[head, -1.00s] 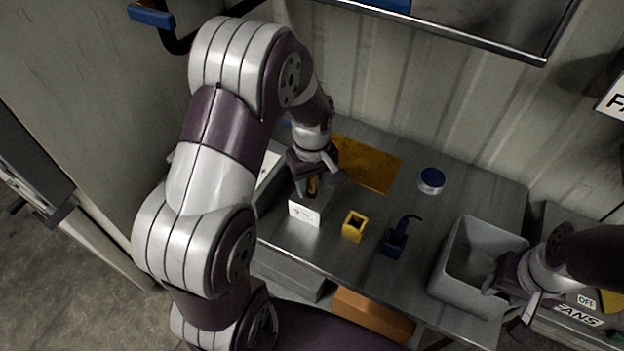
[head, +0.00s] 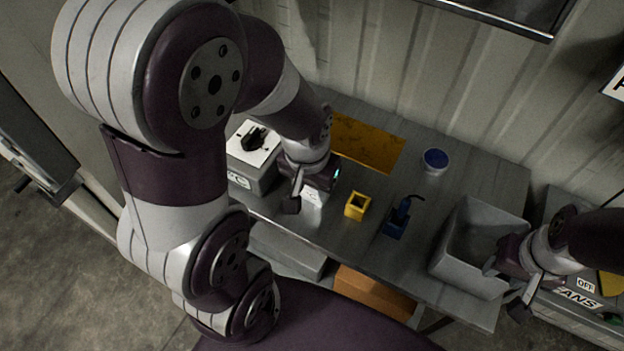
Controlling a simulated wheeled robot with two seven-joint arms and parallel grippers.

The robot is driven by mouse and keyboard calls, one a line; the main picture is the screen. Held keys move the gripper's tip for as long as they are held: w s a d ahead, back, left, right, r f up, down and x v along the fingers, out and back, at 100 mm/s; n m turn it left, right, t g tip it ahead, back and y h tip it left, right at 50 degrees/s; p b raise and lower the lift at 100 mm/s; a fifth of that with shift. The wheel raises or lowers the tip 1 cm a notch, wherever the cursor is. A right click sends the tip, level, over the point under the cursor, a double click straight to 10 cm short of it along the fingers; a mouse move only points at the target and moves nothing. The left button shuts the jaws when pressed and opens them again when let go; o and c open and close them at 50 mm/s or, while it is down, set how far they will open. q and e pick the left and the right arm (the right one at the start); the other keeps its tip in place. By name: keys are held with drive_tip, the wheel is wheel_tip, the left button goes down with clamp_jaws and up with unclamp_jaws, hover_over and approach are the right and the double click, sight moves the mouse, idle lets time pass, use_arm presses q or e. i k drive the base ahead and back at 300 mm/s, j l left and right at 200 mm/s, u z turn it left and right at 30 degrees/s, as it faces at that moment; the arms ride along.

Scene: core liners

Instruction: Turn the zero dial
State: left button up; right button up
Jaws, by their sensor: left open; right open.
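A black dial (head: 256,138) sits on the white top face of a grey box (head: 240,183) at the left end of the bench. I cannot read the marks around the dial. My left gripper (head: 313,190) is open, to the right of the dial and apart from it. It is over a small white box (head: 311,213) that it partly hides, and I see nothing held in it. My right gripper (head: 506,288) is open at the right side of the grey bin, away from the dial.
The bench (head: 455,180) also holds a yellow square holder (head: 357,206), a blue holder (head: 396,224) with a dark curved piece, a round blue-topped container (head: 435,159) and an orange-yellow sheet (head: 366,143). The grey bin (head: 453,247) stands at the right. The wall closes the back.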

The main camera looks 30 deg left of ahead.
sight(251, 142)
drive_tip(key=u, duration=0.5)
drive_tip(key=j+u, duration=0.2)
drive_tip(key=u, duration=0.25)
drive_tip(key=k+j+u, duration=0.1)
drive_tip(key=u, duration=0.4)
drive_tip(key=k+j+z, duration=0.15)
drive_tip(key=j, duration=0.15)
drive_tip(key=k+j+z, duration=0.2)
drive_tip(key=j+z, duration=0.15)
drive_tip(key=j, duration=0.25)
